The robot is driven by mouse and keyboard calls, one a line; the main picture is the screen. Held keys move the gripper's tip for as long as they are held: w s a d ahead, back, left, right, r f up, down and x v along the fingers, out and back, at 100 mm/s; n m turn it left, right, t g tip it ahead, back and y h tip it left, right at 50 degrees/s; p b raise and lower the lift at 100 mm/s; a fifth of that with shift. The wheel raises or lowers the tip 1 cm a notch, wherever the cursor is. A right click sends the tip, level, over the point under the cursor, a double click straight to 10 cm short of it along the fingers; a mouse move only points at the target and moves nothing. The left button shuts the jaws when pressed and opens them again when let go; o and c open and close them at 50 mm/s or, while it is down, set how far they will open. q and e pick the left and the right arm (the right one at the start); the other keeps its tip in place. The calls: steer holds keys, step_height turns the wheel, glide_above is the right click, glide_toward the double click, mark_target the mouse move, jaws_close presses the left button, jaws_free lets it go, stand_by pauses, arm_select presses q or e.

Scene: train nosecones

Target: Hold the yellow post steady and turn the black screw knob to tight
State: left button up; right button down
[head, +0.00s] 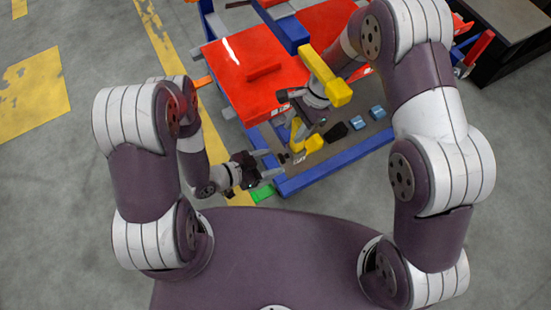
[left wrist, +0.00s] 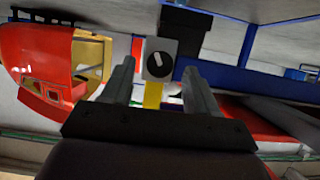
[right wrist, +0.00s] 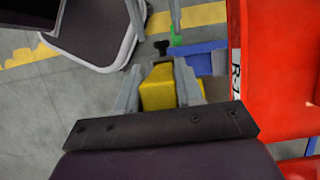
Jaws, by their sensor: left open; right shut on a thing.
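The yellow post (head: 299,128) stands at the near left part of the blue-edged platform. My right gripper (head: 303,114) is shut on it; in the right wrist view the yellow block (right wrist: 158,90) sits between the fingers. The black screw knob (right wrist: 161,45) shows just beyond the post there. In the left wrist view, a round black knob (left wrist: 160,63) with a pale bar faces me on a grey square plate, with yellow below it. My left gripper (head: 268,163) is open and empty, apart from the post, with the knob between its finger lines.
The blue-edged platform (head: 330,167) carries a black piece (head: 336,131) and small blue pieces (head: 377,112) right of the post. A large red panel (head: 240,75) rises behind. A green piece (head: 262,193) lies near the platform's left corner. The floor to the left is clear.

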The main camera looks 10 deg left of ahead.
mark_target(284, 157)
arm_select(q)
steer(key=shift+x, duration=1.15)
steer(key=shift+w, duration=0.1)
steer(key=c, duration=1)
steer(key=shift+d+m+t+y, duration=0.1)
steer(key=shift+m+t+y, duration=0.5)
steer(key=shift+m+t, duration=0.95)
steer(key=shift+m, duration=0.55)
steer(key=o, duration=1)
